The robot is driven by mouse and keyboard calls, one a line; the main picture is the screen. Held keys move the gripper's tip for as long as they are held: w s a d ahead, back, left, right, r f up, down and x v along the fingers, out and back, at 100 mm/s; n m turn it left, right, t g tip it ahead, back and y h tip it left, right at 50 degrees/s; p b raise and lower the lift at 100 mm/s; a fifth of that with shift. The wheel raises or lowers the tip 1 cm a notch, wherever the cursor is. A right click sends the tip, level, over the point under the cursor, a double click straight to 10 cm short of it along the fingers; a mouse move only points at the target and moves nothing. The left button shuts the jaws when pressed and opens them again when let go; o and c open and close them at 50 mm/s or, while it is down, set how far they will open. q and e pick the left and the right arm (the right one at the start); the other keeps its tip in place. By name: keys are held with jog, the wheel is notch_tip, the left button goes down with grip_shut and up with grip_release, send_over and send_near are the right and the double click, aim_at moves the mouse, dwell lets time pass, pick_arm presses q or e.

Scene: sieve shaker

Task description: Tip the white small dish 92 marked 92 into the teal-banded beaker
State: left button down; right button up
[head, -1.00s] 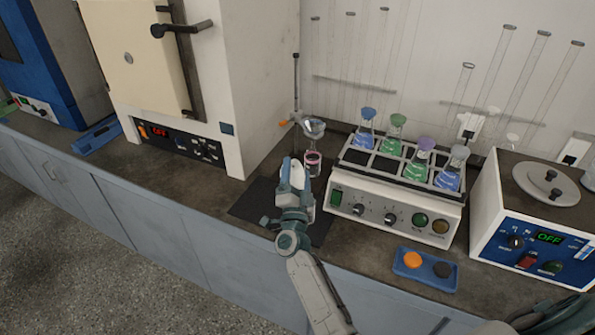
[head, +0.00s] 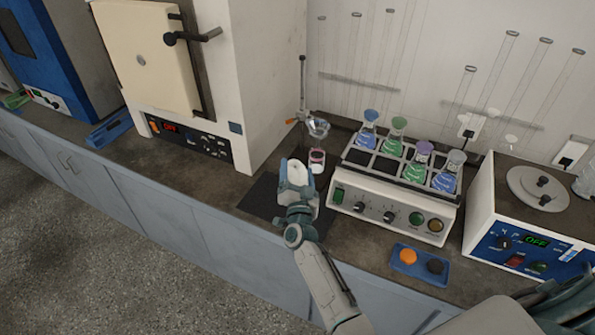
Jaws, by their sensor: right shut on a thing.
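My right gripper (head: 297,177) is shut on a white small dish (head: 297,171), held above the dark mat on the bench. Its mark is too small to read. Just behind and to the right of the dish stands a small glass vessel with pink in it (head: 317,161), below a glass funnel (head: 318,128) on a rod stand. I cannot make out a teal band on any vessel; the gripper and dish hide part of the area. My left gripper is not in view.
A white hot plate block (head: 395,208) with several coloured flasks stands close on the right. A blue tray (head: 417,264) with an orange and a dark piece lies near the front edge. A furnace (head: 185,141) stands left. The bench between furnace and dark mat (head: 258,195) is clear.

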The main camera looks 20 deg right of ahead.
jog(key=shift+w+a+r+n+g+y+p, duration=0.25)
jog(key=shift+n+p, duration=0.65)
jog(key=shift+p, duration=0.9)
jog(key=shift+s+r+n+g+y+p, duration=0.1)
jog(key=shift+n+g+y+p, duration=0.25)
jog(key=shift+n+p, duration=1)
jog(key=shift+w+f+y+p, duration=0.1)
jog(key=shift+f+y+p, duration=0.2)
jog(key=shift+p, duration=0.25)
jog(key=shift+f, duration=0.1)
jog(key=shift+a+n, duration=0.1)
jog(key=shift+n, duration=0.25)
jog(key=shift+w, duration=0.1)
jog(key=shift+w+a+n+g+y, duration=0.15)
jog(key=shift+n+g+y, duration=0.35)
jog(key=shift+n+g, duration=0.85)
jog(key=shift+n+t, duration=0.25)
jog(key=shift+n, duration=0.2)
